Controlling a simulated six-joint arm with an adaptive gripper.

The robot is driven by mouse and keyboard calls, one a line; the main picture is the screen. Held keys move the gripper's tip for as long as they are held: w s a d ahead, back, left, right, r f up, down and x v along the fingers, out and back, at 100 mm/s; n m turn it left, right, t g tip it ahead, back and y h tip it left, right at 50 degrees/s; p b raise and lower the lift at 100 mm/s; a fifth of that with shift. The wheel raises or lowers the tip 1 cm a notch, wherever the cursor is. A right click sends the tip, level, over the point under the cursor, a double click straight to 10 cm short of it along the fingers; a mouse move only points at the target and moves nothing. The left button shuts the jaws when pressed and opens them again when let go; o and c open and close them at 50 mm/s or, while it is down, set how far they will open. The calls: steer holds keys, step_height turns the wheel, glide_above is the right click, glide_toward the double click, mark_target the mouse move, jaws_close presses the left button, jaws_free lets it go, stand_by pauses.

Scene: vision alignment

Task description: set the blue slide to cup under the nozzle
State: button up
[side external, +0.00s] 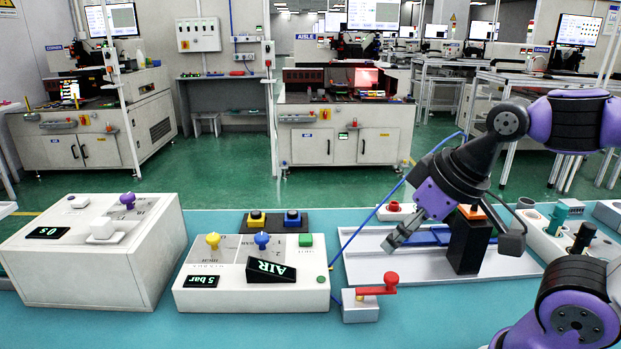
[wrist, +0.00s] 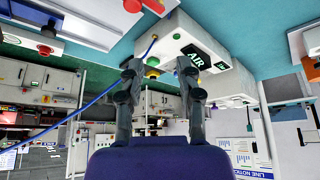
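A blue rail-like part (side external: 430,237), which may be the blue slide, lies in a long white tray (side external: 375,270). A black block (side external: 466,243) with an orange top stands in that tray over the blue part and hides some of it. I cannot make out which part is the nozzle or the cup. My gripper (side external: 392,244) hangs tilted over the left part of the tray, left of the black block. In the wrist view my gripper (wrist: 160,66) has its fingers apart with nothing between them. Whether it touches the blue part is unclear.
A larger white box (side external: 85,265) is farther left. A white block with dark cylinders (side external: 583,238) stands at right.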

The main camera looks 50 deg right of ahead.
steer(key=o, duration=0.4)
steer(key=w+d+r+m+g+h, duration=0.1)
steer(key=w+d+r+m+g, duration=0.15)
steer(key=w+d+m, duration=0.6)
steer(key=d+f+m+g+y, duration=0.1)
steer(key=d+f+m+g, duration=0.35)
steer(key=d+m, duration=0.8)
steer(key=f+n, duration=0.1)
steer(key=f, duration=0.2)
steer(key=d+f+n+t, duration=0.1)
steer(key=f, duration=0.3)
steer(key=d+f+n, duration=0.1)
steer(key=f, duration=0.3)
steer(key=shift+w+f, duration=0.2)
steer(key=shift+w, duration=0.05)
jaws_close()
